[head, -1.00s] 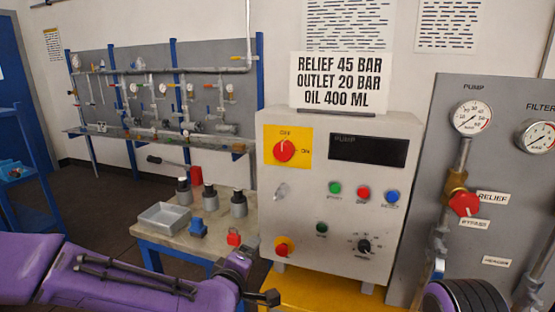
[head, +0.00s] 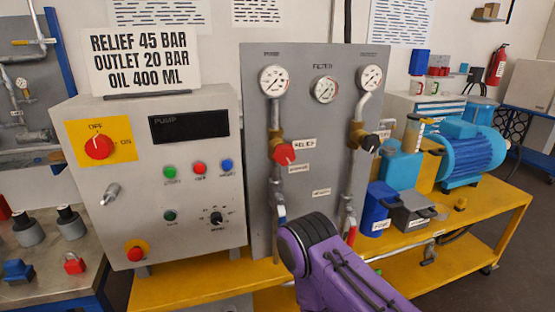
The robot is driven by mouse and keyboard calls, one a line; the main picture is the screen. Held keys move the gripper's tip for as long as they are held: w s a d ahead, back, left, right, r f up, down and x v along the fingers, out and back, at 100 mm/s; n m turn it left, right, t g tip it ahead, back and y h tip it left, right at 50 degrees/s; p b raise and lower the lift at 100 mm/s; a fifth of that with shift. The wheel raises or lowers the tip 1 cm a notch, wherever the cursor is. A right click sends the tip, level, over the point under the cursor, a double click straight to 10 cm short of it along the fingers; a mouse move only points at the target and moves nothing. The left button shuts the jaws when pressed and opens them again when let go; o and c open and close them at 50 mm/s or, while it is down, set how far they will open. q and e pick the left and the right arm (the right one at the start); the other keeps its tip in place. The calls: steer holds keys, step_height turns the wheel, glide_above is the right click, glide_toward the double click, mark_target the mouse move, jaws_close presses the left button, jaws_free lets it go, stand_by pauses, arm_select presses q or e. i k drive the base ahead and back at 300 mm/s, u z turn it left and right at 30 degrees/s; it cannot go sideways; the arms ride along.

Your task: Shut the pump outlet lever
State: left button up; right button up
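The grey gauge panel (head: 258,130) stands in the middle of the head view, with a pipe on each side. The left pipe, under the gauge marked PUMP (head: 273,80), carries a red knob (head: 284,153) by the RELIEF label. A pale lever or fitting (head: 280,214) sits low on this pipe. A red-handled lever (head: 349,232) hangs low on the right pipe. I cannot read which lever is the pump outlet. My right arm's purple link covers the area below the panel. Neither gripper shows.
The grey control box (head: 190,190) with a red OFF/ON switch (head: 98,147) stands left of the panel. A blue motor (head: 470,155), a blue container (head: 377,205) and a grey box (head: 408,208) stand on the yellow bench (head: 490,210) at right.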

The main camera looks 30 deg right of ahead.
mark_target(353, 230)
steer(key=z, duration=2.15)
steer(key=k, duration=0.6)
steer(key=z, duration=0.8)
steer(key=i, duration=1.3)
steer(key=u, duration=0.75)
